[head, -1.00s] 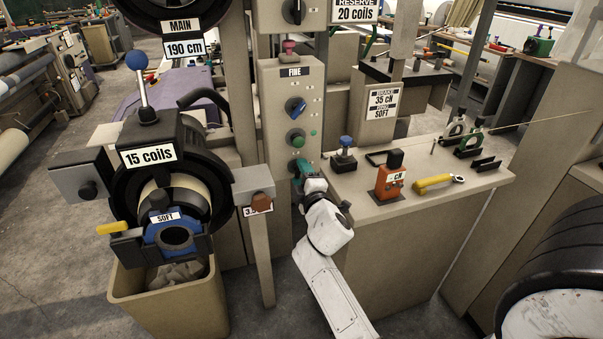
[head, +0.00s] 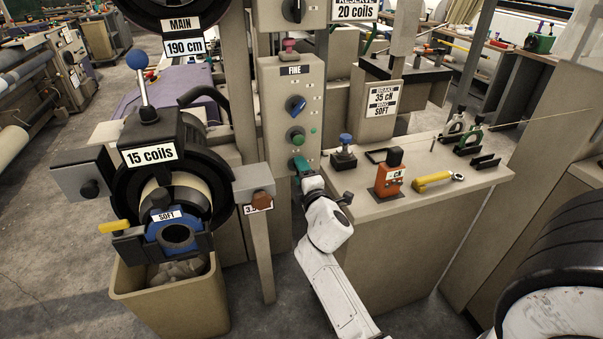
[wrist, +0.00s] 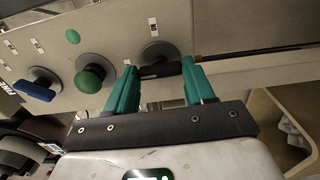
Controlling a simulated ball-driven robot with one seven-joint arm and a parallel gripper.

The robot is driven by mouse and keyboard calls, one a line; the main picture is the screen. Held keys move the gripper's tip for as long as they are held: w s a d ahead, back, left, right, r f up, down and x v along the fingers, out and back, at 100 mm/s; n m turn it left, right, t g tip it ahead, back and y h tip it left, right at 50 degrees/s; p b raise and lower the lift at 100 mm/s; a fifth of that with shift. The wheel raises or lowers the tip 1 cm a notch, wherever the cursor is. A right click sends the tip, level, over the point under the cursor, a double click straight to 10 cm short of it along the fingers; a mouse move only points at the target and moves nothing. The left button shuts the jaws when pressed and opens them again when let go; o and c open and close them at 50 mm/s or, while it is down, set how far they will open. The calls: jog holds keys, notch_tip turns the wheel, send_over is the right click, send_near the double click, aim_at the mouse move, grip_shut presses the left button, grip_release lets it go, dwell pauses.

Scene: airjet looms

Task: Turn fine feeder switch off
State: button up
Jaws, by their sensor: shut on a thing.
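The beige feeder panel marked FINE (head: 290,70) stands upright in the middle of the head view. It carries a blue rotary knob (head: 295,106), a green knob (head: 295,137) and, lowest, a dark rotary switch on a round grey base. In the wrist view this dark switch (wrist: 160,70) sits between the teal fingers of my gripper (wrist: 160,72), which is shut on its handle. The handle lies nearly level across the gap. In the head view my gripper (head: 301,166) covers most of this switch. The green knob (wrist: 90,78) and blue knob (wrist: 38,88) are beside it.
A bench (head: 400,190) right of my gripper holds an orange block (head: 389,176), a blue-topped device (head: 344,153) and a yellow tool (head: 437,181). A grey post (head: 260,245) stands close on the left. A beige bin (head: 165,300) is at lower left.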

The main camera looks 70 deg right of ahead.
jog(key=o, duration=1)
jog(key=shift+o, duration=0.2)
jog(key=b+v, duration=0.2)
jog(key=v, duration=0.9)
jog(key=shift+b, duration=0.3)
jog(key=s+a+f+m+g+y+p, duration=0.2)
jog(key=a+f+m+g+y, duration=0.5)
jog(key=a+f, duration=0.45)
jog(key=s+a+f+g+y, duration=0.1)
jog(key=s+a+f+y, duration=0.1)
jog(key=a, duration=0.5)
jog(key=s+a+f+m+g+y, duration=0.1)
jog(key=s+a+f+g+y, duration=0.1)
jog(key=a, duration=0.6)
jog(key=s+f+y, duration=0.1)
jog(key=s+y, duration=0.1)
jog(key=s, duration=0.1)
jog(key=shift+s+m+g+y+p, duration=0.3)
jog(key=shift+s+p, duration=0.05)
jog(key=shift+s, duration=0.05)
